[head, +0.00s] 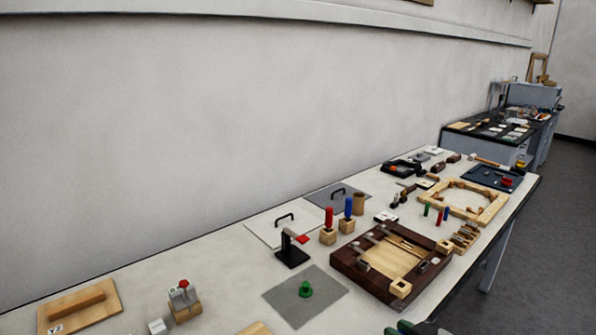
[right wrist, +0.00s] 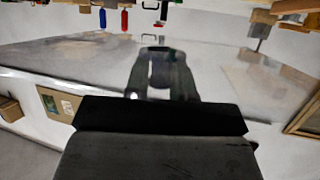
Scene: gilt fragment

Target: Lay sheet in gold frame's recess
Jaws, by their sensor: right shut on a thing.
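In the head view, a pale golden, wood-like frame (head: 490,213) lies flat toward the right end of the bench, with an open middle and several pieces along its inner edges. A grey flat sheet (head: 328,290) with a green knob lies at the front of the bench. A white sheet (head: 262,229) and a grey sheet (head: 322,200), each with a black handle, lie behind it. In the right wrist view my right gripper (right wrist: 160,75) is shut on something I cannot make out. My left gripper is not in view.
A dark brown tray (head: 345,262) with a wooden inset stands between the grey sheet and the golden frame. A black stand (head: 292,253), red and blue handled tools and small blocks crowd nearby. A wooden float (head: 80,305) lies at the left. Bare bench shows at left centre.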

